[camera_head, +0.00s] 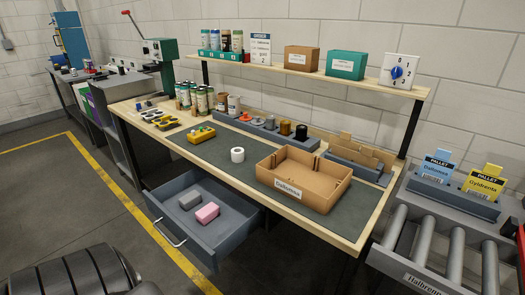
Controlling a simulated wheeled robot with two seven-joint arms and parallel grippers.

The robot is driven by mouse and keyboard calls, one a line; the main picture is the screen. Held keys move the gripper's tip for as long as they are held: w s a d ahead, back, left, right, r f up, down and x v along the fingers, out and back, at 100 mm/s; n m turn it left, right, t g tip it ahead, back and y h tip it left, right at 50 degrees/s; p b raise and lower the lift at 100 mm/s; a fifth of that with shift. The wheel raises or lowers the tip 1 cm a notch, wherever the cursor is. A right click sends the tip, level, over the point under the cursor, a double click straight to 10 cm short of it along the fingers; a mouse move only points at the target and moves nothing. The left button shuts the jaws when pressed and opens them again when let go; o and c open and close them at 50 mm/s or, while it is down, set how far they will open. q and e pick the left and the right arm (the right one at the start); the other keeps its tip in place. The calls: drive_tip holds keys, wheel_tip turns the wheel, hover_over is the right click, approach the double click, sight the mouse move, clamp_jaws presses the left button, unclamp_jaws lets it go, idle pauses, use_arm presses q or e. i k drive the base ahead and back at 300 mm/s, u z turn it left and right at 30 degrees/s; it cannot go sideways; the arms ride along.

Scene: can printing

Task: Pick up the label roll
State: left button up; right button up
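A small white roll (237,155), which looks like the label roll, stands on the dark green mat (225,146) near the middle of the workbench. Its hole shows on top. It lies left of an open cardboard box (303,180) and apart from it. Neither of my grippers can be made out in the head view.
A grey drawer (205,236) stands open below the bench with a grey and a pink block inside. A yellow item (201,134) lies left of the roll. Behind stand a grey holder (252,127), several cans (202,102) and a raised shelf (300,72). A roller conveyor (455,245) is at right.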

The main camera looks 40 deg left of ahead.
sight(237, 153)
drive_tip(key=u, duration=0.35)
drive_tip(key=i, duration=0.6)
drive_tip(key=u, duration=0.6)
